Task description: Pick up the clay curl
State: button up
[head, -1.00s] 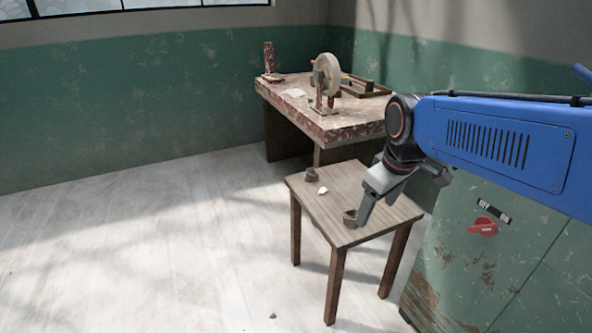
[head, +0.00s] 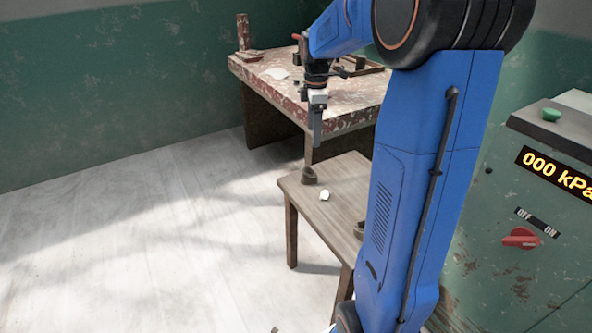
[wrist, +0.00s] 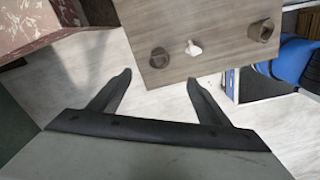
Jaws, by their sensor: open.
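A wooden stool (head: 338,210) carries two brown, ring-like clay pieces and a small white piece (head: 324,194). I cannot tell for sure which is the clay curl. One brown piece (head: 309,176) sits near the stool's far left corner; the other brown piece (head: 359,231) is partly hidden behind my arm. In the wrist view the first brown piece (wrist: 159,57), the white piece (wrist: 194,48) and the second brown piece (wrist: 263,30) lie beyond the fingertips. My gripper (head: 316,140) is open and empty, pointing down above the stool's far left side. Both fingers show in the wrist view (wrist: 160,76).
A paint-worn workbench (head: 350,118) stands behind the stool. A green cabinet with a red switch (head: 521,238) and a lit display (head: 557,172) is at the right. The floor at the left is clear.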

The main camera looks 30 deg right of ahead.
send_over(310, 171)
jog(key=f, duration=1.1)
jog(key=shift+w+d+f, duration=0.25)
jog(key=shift+d+f, duration=0.05)
jog(key=shift+f, duration=0.05)
jog(key=shift+s+a+f, duration=0.15)
jog(key=shift+a+f, duration=0.05)
jog(key=shift+f, duration=1)
jog(key=shift+s+a+f, duration=0.15)
jog(key=shift+f, duration=1.65)
jog(key=shift+c, duration=0.4)
